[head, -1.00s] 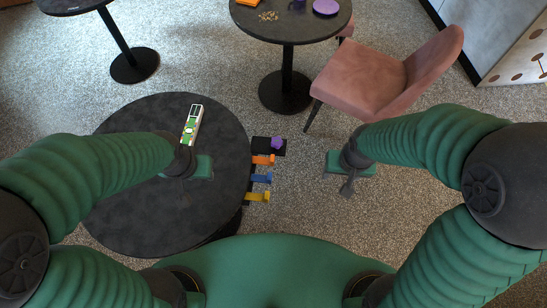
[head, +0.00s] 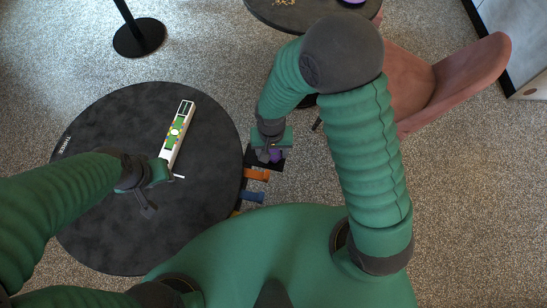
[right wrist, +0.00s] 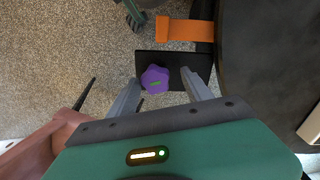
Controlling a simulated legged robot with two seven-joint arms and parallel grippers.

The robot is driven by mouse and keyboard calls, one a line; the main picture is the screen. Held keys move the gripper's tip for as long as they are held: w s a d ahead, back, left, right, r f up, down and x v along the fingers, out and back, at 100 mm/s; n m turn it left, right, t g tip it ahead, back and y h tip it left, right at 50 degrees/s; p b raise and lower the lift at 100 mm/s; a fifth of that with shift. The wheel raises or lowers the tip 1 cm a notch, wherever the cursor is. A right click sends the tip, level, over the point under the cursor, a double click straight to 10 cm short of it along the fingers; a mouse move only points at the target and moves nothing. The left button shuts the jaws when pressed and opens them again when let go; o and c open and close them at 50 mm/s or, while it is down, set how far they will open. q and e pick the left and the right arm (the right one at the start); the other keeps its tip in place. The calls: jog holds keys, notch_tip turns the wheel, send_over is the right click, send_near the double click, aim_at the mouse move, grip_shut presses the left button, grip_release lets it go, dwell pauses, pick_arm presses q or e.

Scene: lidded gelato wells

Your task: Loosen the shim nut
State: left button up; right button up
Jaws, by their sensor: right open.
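A purple lobed knob, which I take to be the shim nut (right wrist: 154,80), sits on a black plate (right wrist: 178,60) at the edge of the round table. In the head view the nut (head: 277,156) is partly covered by my right gripper (head: 268,151). In the right wrist view my right gripper (right wrist: 160,76) is open, its two grey fingers on either side of the nut, the left finger closer to it. I cannot tell whether they touch it. My left gripper (head: 149,206) is over the round table, and its jaws are unclear.
The dark round table (head: 110,235) carries a white-and-green spirit level (head: 178,131). Orange (head: 256,175) and blue (head: 252,196) clamps stick out from its right edge. A pink chair (head: 465,75) and another round table (head: 300,15) stand farther back. Open floor lies to the right.

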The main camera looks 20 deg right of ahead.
jog(key=shift+a+f, duration=0.1)
jog(key=shift+f, duration=0.35)
jog(key=shift+d, duration=0.85)
jog(key=shift+a, duration=1)
jog(key=shift+d, duration=0.25)
jog(key=shift+c, duration=0.7)
jog(key=shift+d, duration=0.1)
jog(key=shift+c, duration=1.2)
jog(key=c, duration=0.5)
grip_shut()
jog(key=shift+s+r+n+p, duration=0.15)
jog(key=shift+r+n+p, duration=0.2)
jog(key=shift+n+p, duration=0.7)
jog(key=o, duration=0.7)
grip_release()
jog(key=shift+f+n+b, duration=0.3)
jog(key=shift+f+n, duration=0.05)
jog(key=shift+n, duration=0.1)
jog(key=shift+o, duration=0.9)
jog(key=shift+a, duration=0.35)
pick_arm(q)
jog(key=shift+r, duration=0.45)
